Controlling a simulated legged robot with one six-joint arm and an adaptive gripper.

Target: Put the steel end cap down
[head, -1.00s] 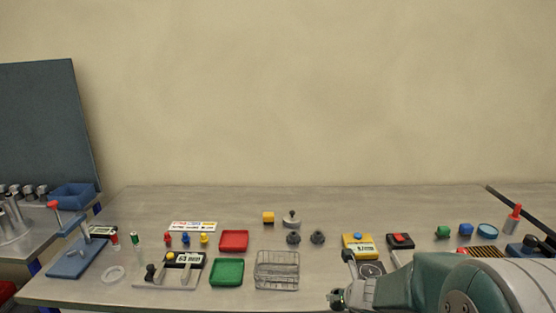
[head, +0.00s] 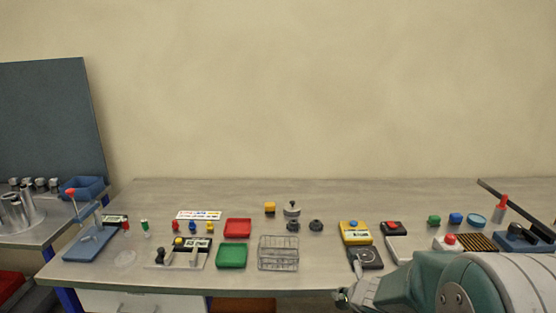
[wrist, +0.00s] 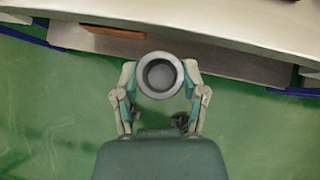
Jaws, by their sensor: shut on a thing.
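The steel end cap (wrist: 160,76) is a round grey ring-shaped piece with a hollow middle, seen from above in the wrist view. My gripper (wrist: 160,85) is shut on it, one finger on each side. In the wrist view the cap is over the green floor, just off the bench's front edge. In the head view my gripper (head: 345,296) is at the front edge of the bench, low and right of centre. The cap cannot be made out clearly there.
A green tray (head: 232,256) and red tray (head: 237,228) lie left of the basket. Dark knobs (head: 316,226) stand behind.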

